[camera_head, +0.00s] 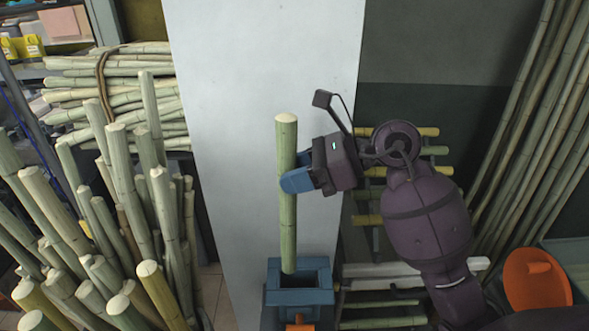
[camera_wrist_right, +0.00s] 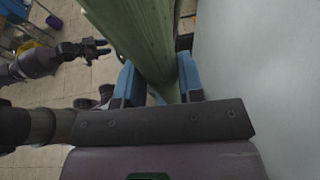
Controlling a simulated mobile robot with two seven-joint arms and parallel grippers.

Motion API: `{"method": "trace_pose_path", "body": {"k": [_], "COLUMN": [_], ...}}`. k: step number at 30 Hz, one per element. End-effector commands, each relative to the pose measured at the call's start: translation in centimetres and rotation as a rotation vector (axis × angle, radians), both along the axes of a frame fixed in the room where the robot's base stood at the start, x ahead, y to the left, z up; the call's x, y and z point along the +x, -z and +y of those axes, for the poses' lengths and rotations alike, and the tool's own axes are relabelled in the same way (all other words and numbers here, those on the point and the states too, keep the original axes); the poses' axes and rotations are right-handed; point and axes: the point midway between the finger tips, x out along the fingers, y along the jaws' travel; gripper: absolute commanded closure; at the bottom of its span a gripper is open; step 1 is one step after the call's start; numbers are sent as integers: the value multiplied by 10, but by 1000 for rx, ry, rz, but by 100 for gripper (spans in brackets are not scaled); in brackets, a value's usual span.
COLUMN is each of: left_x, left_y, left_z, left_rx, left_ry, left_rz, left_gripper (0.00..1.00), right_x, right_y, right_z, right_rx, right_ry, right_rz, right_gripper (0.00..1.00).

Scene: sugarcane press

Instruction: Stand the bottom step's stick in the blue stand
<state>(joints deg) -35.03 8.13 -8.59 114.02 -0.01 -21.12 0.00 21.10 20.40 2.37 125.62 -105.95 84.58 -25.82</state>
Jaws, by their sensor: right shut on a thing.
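A pale green stick (camera_head: 288,225) stands upright in my right gripper (camera_head: 290,182). The blue fingers are shut on it around its middle. In the right wrist view the stick (camera_wrist_right: 140,35) passes between both blue fingers (camera_wrist_right: 158,85). Its lower end shows at the opening of the blue stand (camera_head: 318,297); I cannot tell whether it is inside or just above. The stepped rack (camera_head: 375,240) is partly hidden behind my right arm, with sticks on its upper steps. My left gripper (camera_wrist_right: 97,48) shows small in the right wrist view, fingers apart and empty.
Many upright canes (camera_head: 125,180) crowd the left, with a tied bundle (camera_head: 125,85) behind them. A pale wall panel (camera_head: 230,130) stands behind the stick. Tall canes (camera_head: 535,110) lean at the right. An orange round object (camera_head: 536,279) lies at the lower right.

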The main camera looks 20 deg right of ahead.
Motion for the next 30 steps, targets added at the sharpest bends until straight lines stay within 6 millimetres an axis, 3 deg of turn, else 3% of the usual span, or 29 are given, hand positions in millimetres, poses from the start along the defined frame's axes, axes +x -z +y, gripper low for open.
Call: {"method": "trace_pose_path", "body": {"k": [30], "left_x": [-3], "left_y": [46], "left_z": [-1], "left_rx": [0], "left_ry": [4], "left_rz": [26], "left_gripper": [57], "right_x": [0], "right_y": [59], "right_z": [0], "right_rx": [-1], "right_ry": [0], "right_rz": [1], "right_gripper": [100]}}
